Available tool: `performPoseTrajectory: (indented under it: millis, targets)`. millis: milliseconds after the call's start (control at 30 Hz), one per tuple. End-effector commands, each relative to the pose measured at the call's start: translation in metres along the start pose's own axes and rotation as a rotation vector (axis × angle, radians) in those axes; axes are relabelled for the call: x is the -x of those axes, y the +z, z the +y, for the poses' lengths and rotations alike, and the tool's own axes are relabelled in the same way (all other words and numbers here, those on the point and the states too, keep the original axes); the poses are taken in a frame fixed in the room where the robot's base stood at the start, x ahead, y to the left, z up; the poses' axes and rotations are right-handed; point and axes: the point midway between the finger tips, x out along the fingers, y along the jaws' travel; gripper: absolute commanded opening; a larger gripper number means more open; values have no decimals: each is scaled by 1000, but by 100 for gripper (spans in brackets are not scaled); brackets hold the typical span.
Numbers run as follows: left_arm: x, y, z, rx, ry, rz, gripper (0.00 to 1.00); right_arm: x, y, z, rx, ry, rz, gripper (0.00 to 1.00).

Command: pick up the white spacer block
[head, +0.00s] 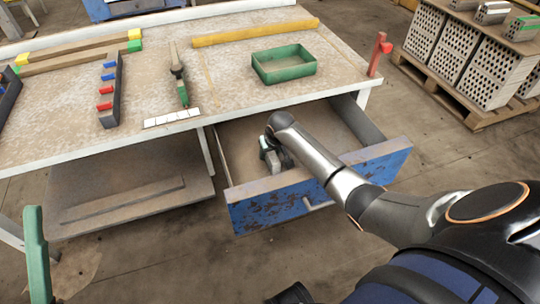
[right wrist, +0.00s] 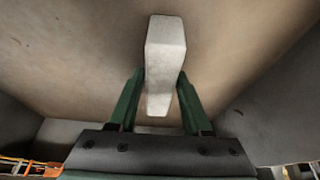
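The white spacer block (right wrist: 165,50) is a pale oblong block in the right wrist view, in front of the brown inside of the drawer. My right gripper (right wrist: 162,76) has its two green fingers on either side of it, with the tips flush against its sides and no clear gap. It looks shut on the block. In the head view my right arm reaches down into the open blue drawer (head: 309,197). The hand (head: 274,158) there mostly hides what it holds. I cannot tell whether the block is clear of the drawer floor.
The workbench (head: 226,78) above the drawer carries a green tray (head: 283,64), a yellow bar (head: 255,33) and a dark strip with coloured clips (head: 110,90). A red clamp (head: 379,54) stands at its right corner. A pallet of hollow bricks (head: 462,55) stands at right.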

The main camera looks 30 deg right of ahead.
Motion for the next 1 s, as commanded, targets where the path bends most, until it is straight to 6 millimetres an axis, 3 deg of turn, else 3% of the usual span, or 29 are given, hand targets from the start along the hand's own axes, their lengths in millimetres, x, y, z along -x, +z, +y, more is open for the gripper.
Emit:
performPoseTrajectory:
  millis: [67,400,1000]
  targets:
    - [0,0,0,0,0,1,50,0,0,0,0,0,0,39]
    - [0,-1,-1,0,-6,3,50,0,0,0,0,1,0,0]
    - [-6,-6,-3,-3,-7,4,50,6,-3,3,0,1,0,0]
